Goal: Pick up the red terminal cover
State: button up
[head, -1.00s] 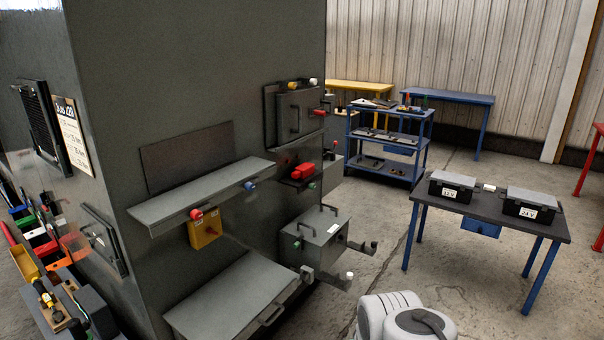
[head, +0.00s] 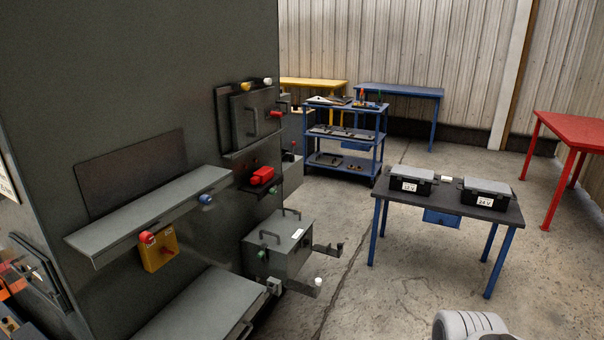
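A red block-shaped part (head: 262,175), which looks like the red terminal cover, sits on a small dark shelf (head: 250,189) on the side of the large grey enclosure. It is near the middle of the head view, right of the long grey ledge. My gripper is not in view. Only a white rounded part of my own arm (head: 466,324) shows at the bottom edge, well to the right of the red part and apart from it.
The long grey ledge (head: 150,213) and a grey box with handles (head: 278,245) jut from the enclosure (head: 140,80). A dark-topped table (head: 450,203) with two black cases stands right. A blue cart (head: 345,137) and red table (head: 575,130) stand behind. Open floor (head: 340,290) lies between.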

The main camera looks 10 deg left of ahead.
aim_at(263, 175)
jog(key=u, duration=0.05)
jog(key=i, duration=3.5)
jog(key=u, duration=4.95)
